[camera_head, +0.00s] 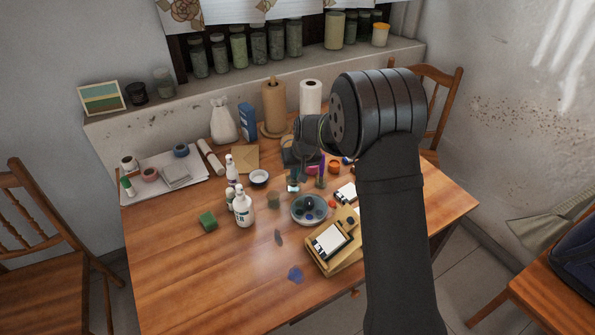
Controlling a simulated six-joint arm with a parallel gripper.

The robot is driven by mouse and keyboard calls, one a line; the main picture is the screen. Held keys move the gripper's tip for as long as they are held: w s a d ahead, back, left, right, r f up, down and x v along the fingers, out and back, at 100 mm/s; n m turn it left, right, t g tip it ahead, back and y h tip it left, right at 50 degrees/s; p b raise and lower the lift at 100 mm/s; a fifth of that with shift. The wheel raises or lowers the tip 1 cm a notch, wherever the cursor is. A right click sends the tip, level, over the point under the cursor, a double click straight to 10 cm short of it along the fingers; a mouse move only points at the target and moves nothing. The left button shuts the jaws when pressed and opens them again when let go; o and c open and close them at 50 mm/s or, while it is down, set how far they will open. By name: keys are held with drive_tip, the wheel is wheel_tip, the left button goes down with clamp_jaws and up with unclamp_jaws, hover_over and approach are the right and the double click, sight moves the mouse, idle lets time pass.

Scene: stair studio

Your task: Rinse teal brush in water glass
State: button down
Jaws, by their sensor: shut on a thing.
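My gripper (308,165) is low over the back middle of the wooden table, partly hidden behind my dark wrist. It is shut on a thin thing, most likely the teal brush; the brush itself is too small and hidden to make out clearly. A small teal and white patch (293,185) shows just below and left of the gripper; I cannot tell whether it belongs to the brush or a vessel. A small grey-green, glass-like vessel (273,201) stands left of the palette; I cannot tell whether it is the water glass.
A round paint palette (309,209) and a wooden box (335,241) lie in front of the gripper. A paper roll (311,97) stands behind. The table's front left is clear.

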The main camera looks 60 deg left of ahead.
drive_tip(key=shift+w+d+f, duration=0.2)
drive_tip(key=shift+d+f, duration=0.05)
drive_tip(key=shift+d, duration=0.1)
drive_tip(key=shift+s, duration=0.1)
drive_tip(key=shift+s, duration=0.5)
drive_tip(key=shift+w, duration=0.25)
drive_tip(key=shift+a+r, duration=0.1)
drive_tip(key=shift+r, duration=1.1)
drive_tip(key=shift+w+r, duration=0.1)
drive_tip(key=shift+r, duration=2.6)
